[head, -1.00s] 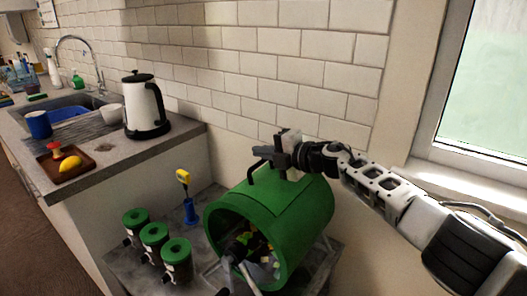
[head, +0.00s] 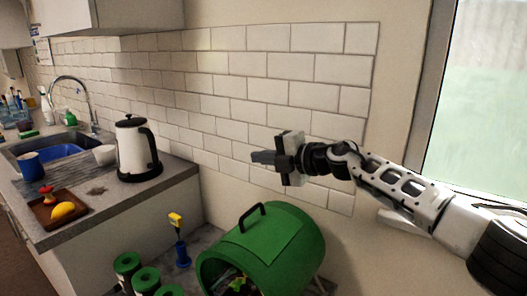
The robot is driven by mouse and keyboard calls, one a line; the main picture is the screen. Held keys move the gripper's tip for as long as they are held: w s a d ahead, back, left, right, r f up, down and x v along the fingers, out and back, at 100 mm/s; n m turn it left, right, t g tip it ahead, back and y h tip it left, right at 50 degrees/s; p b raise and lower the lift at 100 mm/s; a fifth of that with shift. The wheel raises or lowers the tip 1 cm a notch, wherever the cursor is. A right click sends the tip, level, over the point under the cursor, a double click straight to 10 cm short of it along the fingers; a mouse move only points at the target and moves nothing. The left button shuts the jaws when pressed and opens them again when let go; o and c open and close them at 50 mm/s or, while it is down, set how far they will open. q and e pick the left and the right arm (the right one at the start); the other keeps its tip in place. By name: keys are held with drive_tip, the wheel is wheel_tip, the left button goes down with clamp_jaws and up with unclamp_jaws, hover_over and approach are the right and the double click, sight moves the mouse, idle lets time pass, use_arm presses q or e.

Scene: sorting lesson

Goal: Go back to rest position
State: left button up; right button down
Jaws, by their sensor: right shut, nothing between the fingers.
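My right gripper (head: 268,158) is shut and empty. It is raised in front of the tiled wall, above and apart from the green drum (head: 284,228). The drum lies on its side with its open end toward the lower left, and its black handle (head: 251,217) is on top with nothing holding it. The lid panel on the drum looks closed. Mixed small pieces (head: 238,284) show inside the open end, partly cut off by the picture's lower edge. My left gripper is not in view.
A counter (head: 110,207) at the left holds a white kettle (head: 131,150), a wooden tray (head: 46,215) with a lemon (head: 69,211), and a sink (head: 62,140). Several green-lidded canisters (head: 146,278) and a blue-and-yellow tool (head: 181,251) stand beside the drum. A window (head: 480,100) is at the right.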

drive_tip(key=s+a+f+m+t, duration=0.3)
drive_tip(key=s+f+m+t, duration=0.25)
drive_tip(key=m, duration=0.35)
drive_tip(key=s+d+f+m+h, duration=1.1)
drive_tip(key=s+d+f+m, duration=0.1)
drive_tip(key=d+f+m, duration=0.35)
drive_tip(key=s+d+f+m+g+h, duration=0.1)
drive_tip(key=s+d+f+g, duration=0.15)
drive_tip(key=s+d, duration=0.45)
drive_tip(key=s+d+f+m+g+h, duration=0.15)
drive_tip(key=s+g, duration=0.25)
drive_tip(key=s, duration=0.7)
drive_tip(key=s+d+f+m+g, duration=0.1)
drive_tip(key=s+d+f+g, duration=0.3)
drive_tip(key=s, duration=0.5)
drive_tip(key=w+a+f+t+y, duration=0.2)
drive_tip(key=w+a+f+t, duration=0.2)
drive_tip(key=w+f+t, duration=0.2)
drive_tip(key=shift+w+f+t, duration=0.25)
drive_tip(key=shift+f+t, duration=0.45)
drive_tip(key=shift+f, duration=0.65)
